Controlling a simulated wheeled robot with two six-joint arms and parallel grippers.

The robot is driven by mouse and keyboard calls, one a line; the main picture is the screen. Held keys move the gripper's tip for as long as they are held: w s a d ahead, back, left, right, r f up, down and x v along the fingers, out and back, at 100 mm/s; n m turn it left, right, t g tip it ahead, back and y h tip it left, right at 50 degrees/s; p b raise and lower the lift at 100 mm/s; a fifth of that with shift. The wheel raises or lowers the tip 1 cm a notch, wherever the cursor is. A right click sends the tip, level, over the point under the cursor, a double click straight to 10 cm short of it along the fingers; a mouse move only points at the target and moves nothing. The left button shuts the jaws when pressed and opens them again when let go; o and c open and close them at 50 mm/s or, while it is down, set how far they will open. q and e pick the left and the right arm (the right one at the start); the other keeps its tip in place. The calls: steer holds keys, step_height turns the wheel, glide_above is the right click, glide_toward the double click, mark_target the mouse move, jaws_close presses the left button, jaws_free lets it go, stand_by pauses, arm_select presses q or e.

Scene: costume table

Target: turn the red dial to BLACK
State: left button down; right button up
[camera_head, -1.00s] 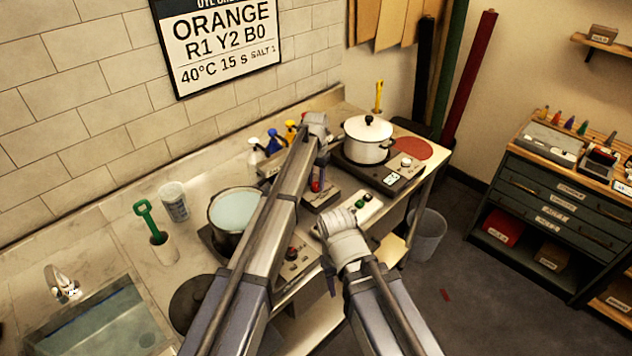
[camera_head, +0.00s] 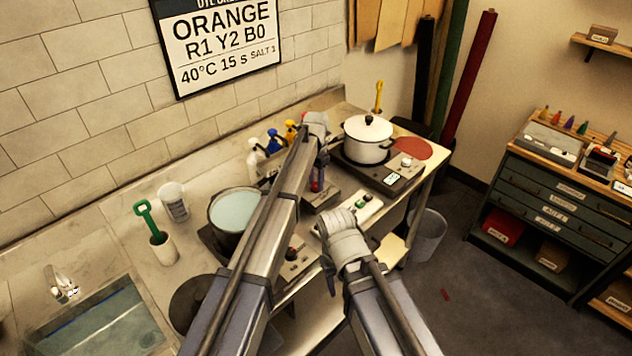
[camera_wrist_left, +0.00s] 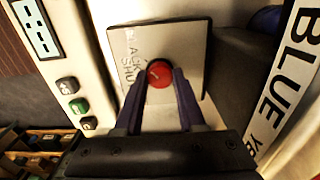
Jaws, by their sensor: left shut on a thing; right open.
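The red dial (camera_wrist_left: 159,73) sits on a square light plate (camera_wrist_left: 190,45) in the left wrist view. My left gripper (camera_wrist_left: 160,82) is shut on the dial, with a dark finger on each side of it. Lettering on the plate left of the dial is partly readable as "ACK" and "SHU"; the dial's pointer is too small to read surely. In the head view my left gripper (camera_head: 318,182) reaches down to the bench, and my arm hides much around it. My right gripper (camera_head: 326,262) is open and empty, low at the bench's front edge.
A white lidded pot (camera_head: 367,139) stands on a hot plate behind the left gripper. A pot of pale liquid (camera_head: 236,209) is left of my left arm. A panel with buttons (camera_head: 362,204) lies near my right gripper.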

mark_target(316, 184)
arm_select(q)
steer(key=c, duration=0.5)
jaws_free()
steer(key=shift+r, duration=0.1)
step_height(316, 184, up, 8)
steer(key=p, duration=0.8)
steer(key=shift+f, duration=0.2)
